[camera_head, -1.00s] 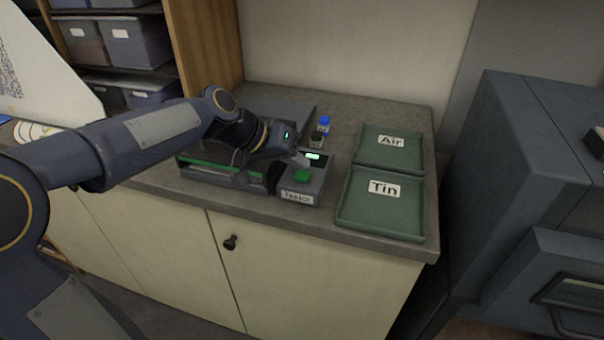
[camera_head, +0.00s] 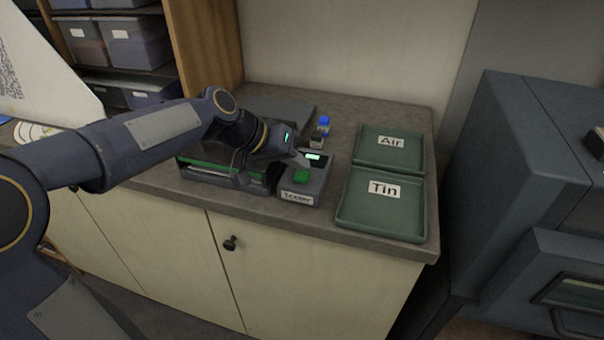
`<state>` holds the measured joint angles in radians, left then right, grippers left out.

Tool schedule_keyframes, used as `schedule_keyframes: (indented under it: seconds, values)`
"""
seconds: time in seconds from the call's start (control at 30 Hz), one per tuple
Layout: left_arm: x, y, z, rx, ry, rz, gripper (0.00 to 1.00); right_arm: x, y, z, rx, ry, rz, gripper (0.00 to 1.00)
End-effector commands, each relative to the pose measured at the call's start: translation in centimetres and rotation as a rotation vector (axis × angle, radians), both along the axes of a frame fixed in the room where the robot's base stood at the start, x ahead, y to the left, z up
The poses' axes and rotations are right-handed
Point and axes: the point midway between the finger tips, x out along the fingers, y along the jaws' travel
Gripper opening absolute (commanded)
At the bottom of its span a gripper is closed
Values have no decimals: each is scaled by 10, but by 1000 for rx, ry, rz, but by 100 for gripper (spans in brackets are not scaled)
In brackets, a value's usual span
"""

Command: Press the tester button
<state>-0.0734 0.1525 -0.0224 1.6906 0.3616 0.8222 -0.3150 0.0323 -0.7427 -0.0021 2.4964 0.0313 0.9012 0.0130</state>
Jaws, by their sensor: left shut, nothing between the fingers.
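The tester (camera_head: 299,197) is a small grey box with a label on its front, standing on the counter at mid-picture. Its green button (camera_head: 301,176) is on top, and a small lit green display (camera_head: 313,157) sits behind the button. My left gripper (camera_head: 304,163) is shut and empty. Its tip points right, just behind and above the green button, close to the display; I cannot tell whether it touches. My left arm hides part of the dark device left of the tester. My right gripper does not show.
A dark tray-like device with a green strip (camera_head: 222,171) lies under my left arm. Small bottles, one with a blue cap (camera_head: 324,122), stand behind the tester. Green trays marked Air (camera_head: 408,166) and Tin (camera_head: 381,229) lie on the right. A grey-blue machine (camera_head: 515,150) stands far right.

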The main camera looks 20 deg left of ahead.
Motion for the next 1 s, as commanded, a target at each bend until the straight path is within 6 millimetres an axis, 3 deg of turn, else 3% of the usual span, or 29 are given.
schedule_keyframes:
  seconds: [1.0]
  values:
    - [0,0,-8,0,0,0,0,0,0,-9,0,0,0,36]
